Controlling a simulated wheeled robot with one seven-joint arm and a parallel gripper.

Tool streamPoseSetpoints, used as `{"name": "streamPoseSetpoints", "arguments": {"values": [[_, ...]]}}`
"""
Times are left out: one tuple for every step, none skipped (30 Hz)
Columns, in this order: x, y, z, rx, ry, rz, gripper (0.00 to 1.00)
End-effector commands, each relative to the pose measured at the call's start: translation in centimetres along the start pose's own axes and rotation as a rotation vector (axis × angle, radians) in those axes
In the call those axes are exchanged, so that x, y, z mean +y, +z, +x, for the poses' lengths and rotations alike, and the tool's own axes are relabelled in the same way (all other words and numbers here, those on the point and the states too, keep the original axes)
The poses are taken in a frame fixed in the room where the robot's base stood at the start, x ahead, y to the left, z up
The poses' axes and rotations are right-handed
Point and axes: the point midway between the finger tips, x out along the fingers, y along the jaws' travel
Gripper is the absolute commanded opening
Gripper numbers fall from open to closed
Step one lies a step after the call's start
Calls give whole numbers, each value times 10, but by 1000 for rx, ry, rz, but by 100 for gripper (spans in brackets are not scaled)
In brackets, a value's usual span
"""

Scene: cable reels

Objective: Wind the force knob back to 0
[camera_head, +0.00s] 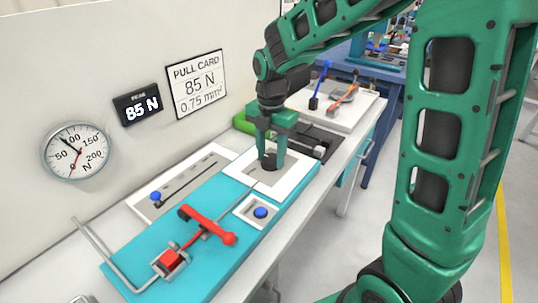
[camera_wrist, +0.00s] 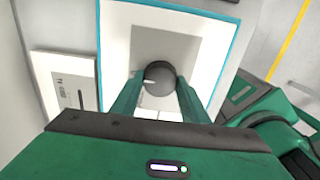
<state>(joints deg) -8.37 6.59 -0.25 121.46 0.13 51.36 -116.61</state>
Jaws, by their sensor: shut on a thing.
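The force knob (camera_head: 269,161) is a dark round knob on a white plate (camera_head: 236,170) set in the teal board. The fingers also show in the wrist view (camera_wrist: 157,95). The digital display (camera_head: 138,104) reads 85 N. The scale around the knob is partly hidden by my fingers.
A round dial gauge (camera_head: 76,152) and a pull card (camera_head: 196,84) reading 85 N, 0.75 mm² are on the wall.

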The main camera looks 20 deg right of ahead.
Motion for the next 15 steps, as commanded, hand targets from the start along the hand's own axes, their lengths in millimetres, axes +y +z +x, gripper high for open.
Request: {"name": "streamPoseSetpoints", "arguments": {"values": [[4, 4, -3, -8, 12, 4, 18], [4, 4, -3, -8, 12, 4, 18], [4, 4, -3, -8, 13, 4, 18], [4, 4, -3, -8, 13, 4, 18], [4, 4, -3, -8, 12, 4, 48], [4, 4, -3, -8, 12, 4, 57], [3, 3, -3, -7, 11, 4, 59], [3, 3, -2, -6, 10, 3, 59], [3, 2, -2, -6, 9, 3, 59], [2, 2, -2, -5, 8, 3, 59], [2, 2, -2, -5, 8, 2, 59], [2, 2, -2, -4, 7, 2, 59], [2, 2, -1, -4, 6, 2, 59], [2, 1, -1, -4, 6, 2, 59], [2, 1, -2, -3, 6, 1, 59]]}}
